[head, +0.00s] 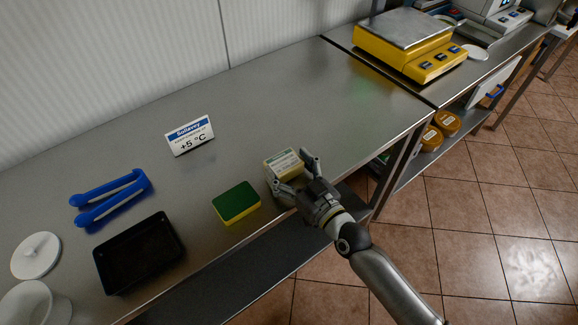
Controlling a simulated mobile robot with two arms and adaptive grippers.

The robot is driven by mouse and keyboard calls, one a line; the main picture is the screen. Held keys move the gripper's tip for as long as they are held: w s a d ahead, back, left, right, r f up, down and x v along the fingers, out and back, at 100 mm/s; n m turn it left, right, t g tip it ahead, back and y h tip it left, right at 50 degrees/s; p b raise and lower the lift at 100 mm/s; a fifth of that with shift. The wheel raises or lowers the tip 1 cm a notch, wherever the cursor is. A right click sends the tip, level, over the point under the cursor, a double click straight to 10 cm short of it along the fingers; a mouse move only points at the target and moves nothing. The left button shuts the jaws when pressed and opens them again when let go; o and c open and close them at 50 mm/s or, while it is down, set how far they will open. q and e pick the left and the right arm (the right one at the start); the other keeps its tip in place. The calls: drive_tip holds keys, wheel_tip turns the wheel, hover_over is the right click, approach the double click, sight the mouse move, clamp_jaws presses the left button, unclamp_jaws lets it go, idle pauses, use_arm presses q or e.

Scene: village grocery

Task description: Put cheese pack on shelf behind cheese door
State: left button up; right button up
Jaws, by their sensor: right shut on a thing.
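A small pack with a pale green and white label and yellowish sides, which looks like the cheese pack (283,163), is at the front part of the steel counter (260,100). My right gripper (293,174) reaches in from the lower right and is shut on this pack, with a finger on either side. I cannot tell whether the pack still touches the counter. My left gripper is not in view. No cheese door or shelf behind it can be made out.
A green and yellow sponge (236,203) lies just left of the pack. Further left are a black tray (139,253), blue tongs (110,197), a white lid (36,255) and a white tub (34,304). A sign (190,136) stands behind; a yellow scale (405,45) stands at the back right.

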drive_tip(key=shift+f, duration=0.15)
drive_tip(key=o, duration=1.2)
drive_tip(key=shift+f+b, duration=0.1)
drive_tip(key=shift+b, duration=0.25)
drive_tip(key=shift+a+b+v, duration=0.1)
drive_tip(key=shift+b+v, duration=0.35)
drive_tip(key=shift+v, duration=2.25)
drive_tip(key=shift+a+b+v, duration=0.15)
drive_tip(key=shift+b+v, duration=0.25)
drive_tip(key=shift+v, duration=2.3)
